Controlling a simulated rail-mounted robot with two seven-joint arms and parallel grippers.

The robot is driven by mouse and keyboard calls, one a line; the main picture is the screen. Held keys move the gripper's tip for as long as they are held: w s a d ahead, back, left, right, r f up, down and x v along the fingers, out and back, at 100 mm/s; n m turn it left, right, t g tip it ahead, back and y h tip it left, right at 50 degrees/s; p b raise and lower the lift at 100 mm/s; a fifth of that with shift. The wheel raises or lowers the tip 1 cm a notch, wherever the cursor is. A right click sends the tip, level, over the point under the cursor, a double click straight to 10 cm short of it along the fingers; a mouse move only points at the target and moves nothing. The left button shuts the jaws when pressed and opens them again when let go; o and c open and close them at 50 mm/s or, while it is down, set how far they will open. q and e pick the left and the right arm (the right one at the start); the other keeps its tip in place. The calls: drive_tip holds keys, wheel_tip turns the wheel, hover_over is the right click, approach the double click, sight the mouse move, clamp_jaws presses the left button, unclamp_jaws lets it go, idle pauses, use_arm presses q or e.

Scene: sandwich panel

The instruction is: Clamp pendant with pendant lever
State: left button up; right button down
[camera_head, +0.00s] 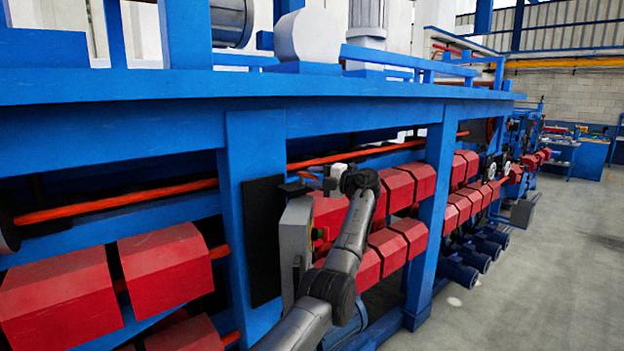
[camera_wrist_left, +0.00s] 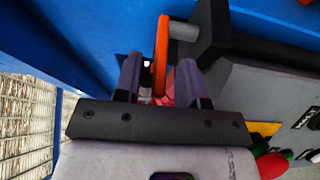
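The pendant (camera_head: 297,245) is a grey box with coloured buttons, hanging at the blue post of the machine. Its orange pendant lever (camera_head: 308,175) sticks out at the top. In the left wrist view the pendant lever (camera_wrist_left: 161,50) stands upright beside a black block (camera_wrist_left: 213,32), joined by a short grey pin. The pendant's grey face (camera_wrist_left: 265,95) fills the right side there. My left gripper (camera_wrist_left: 160,80) is open, with its two fingers on either side of the lever's lower part and a gap showing on both sides. My left gripper (camera_head: 318,176) also shows at the lever in the head view. My right gripper is not in view.
A blue machine frame (camera_head: 256,130) with red roller blocks (camera_head: 165,262) runs behind and beside the pendant. A dark plate (camera_head: 264,240) is on the post behind it. Red and green buttons (camera_wrist_left: 272,163) lie close to my left gripper's right side. The floor (camera_head: 540,270) at right is clear.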

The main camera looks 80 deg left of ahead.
use_arm(q)
drive_tip(key=v, duration=1.2)
drive_tip(key=shift+w+d, duration=0.15)
drive_tip(key=shift+w, duration=0.25)
drive_tip(key=shift+f, duration=0.1)
